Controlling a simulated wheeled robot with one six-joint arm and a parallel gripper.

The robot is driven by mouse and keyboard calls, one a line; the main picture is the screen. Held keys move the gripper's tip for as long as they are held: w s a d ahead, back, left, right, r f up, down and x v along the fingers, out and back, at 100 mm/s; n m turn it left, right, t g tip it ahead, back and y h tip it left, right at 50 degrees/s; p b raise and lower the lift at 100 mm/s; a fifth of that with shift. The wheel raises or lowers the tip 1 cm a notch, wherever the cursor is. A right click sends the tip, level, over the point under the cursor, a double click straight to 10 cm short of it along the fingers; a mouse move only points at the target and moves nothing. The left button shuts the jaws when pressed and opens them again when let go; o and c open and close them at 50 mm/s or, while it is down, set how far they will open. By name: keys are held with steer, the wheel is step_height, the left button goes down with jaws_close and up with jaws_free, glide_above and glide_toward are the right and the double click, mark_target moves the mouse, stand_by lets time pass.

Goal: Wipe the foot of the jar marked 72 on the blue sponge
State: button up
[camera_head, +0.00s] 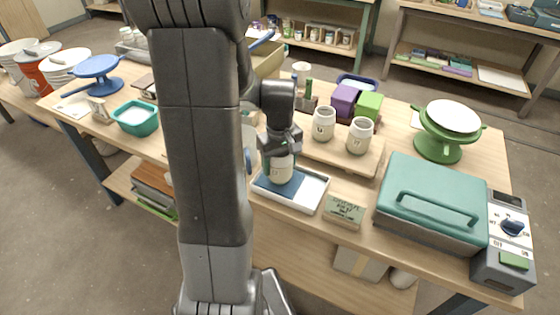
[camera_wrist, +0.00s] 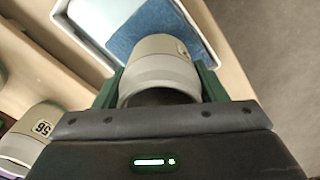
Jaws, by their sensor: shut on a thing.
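My gripper (camera_head: 281,153) is shut on a pale grey-cream jar (camera_head: 281,171), with a green finger on each side of it. The held jar also shows in the wrist view (camera_wrist: 160,65), where no number on it can be read. It is roughly upright over the blue sponge (camera_head: 266,186), which lies in a white tray (camera_head: 313,191). I cannot tell whether the jar's foot touches the sponge. The sponge also shows beyond the jar in the wrist view (camera_wrist: 140,32). Another jar, marked 56 (camera_wrist: 35,135), stands at the left of the wrist view.
Two pale jars (camera_head: 323,124) and (camera_head: 359,136) stand on a wooden board behind the tray. A small sign (camera_head: 344,211) stands right of the tray, near a teal-lidded machine (camera_head: 432,198). Purple (camera_head: 344,101) and green (camera_head: 368,106) blocks stand behind the jars. A teal bowl (camera_head: 135,117) is at left.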

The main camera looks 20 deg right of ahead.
steer(key=shift+f+b, duration=0.3)
steer(key=shift+f, duration=0.1)
steer(key=shift+s+d, duration=1.15)
steer(key=shift+s, duration=0.2)
steer(key=shift+w+a, duration=1.15)
steer(key=shift+w, duration=0.2)
steer(key=shift+w+a, duration=1.15)
steer(key=shift+w, duration=0.15)
steer(key=shift+s+d, duration=1.15)
steer(key=shift+s, duration=0.2)
steer(key=shift+s+d, duration=1.15)
steer(key=shift+s, duration=0.15)
steer(key=shift+w+a, duration=1.15)
steer(key=shift+w, duration=0.2)
steer(key=shift+w+a, duration=1.15)
steer(key=shift+w, duration=0.2)
steer(key=shift+r+p, duration=0.1)
steer(key=shift+p, duration=0.25)
